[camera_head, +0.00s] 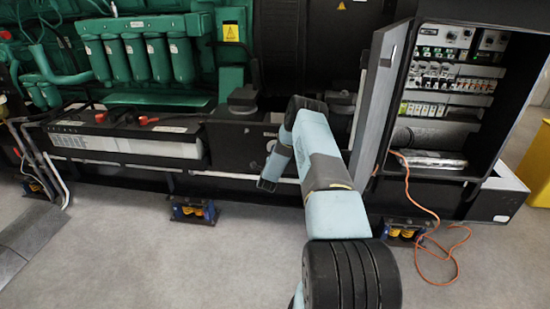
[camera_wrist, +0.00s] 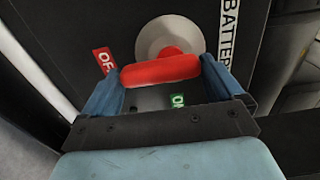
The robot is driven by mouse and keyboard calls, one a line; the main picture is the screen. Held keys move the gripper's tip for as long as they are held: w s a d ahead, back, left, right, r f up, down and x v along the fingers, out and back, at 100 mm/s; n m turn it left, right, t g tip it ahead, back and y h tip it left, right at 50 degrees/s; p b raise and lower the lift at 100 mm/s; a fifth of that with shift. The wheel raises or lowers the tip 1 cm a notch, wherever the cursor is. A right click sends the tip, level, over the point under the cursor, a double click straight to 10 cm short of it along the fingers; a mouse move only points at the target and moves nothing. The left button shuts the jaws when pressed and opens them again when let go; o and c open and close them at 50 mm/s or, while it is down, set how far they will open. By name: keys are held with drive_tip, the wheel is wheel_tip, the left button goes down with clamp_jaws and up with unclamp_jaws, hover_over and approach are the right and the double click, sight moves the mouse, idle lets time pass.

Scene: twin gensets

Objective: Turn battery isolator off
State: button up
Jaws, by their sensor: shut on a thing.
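The battery isolator has a red handle (camera_wrist: 160,69) on a pale round base (camera_wrist: 168,40), seen in the wrist view. A red label reading "OF", its end cut off, (camera_wrist: 104,61) is at the upper left of the handle, and a green label reading "ON" (camera_wrist: 178,100) is below it. My gripper (camera_wrist: 158,80) is shut on the red handle, one blue finger at each end. The handle lies nearly level across the wrist picture. In the head view my arm reaches to the genset's base frame; its own links hide the isolator and the fingertips there.
An open electrical cabinet (camera_head: 450,90) stands at the right, its door (camera_head: 378,95) swung out beside my arm. An orange cable (camera_head: 432,215) hangs from it to the floor. A battery (camera_head: 130,140) sits at the left. The floor in front (camera_head: 180,265) is clear.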

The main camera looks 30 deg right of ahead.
drive_tip(key=o, duration=0.7)
drive_tip(key=shift+s+d+f, duration=0.2)
drive_tip(key=shift+f, duration=0.1)
drive_tip(key=shift+a, duration=0.1)
drive_tip(key=v, duration=1.3)
drive_tip(key=shift+s+a, duration=0.2)
drive_tip(key=shift+a, duration=0.05)
drive_tip(key=shift+r, duration=0.15)
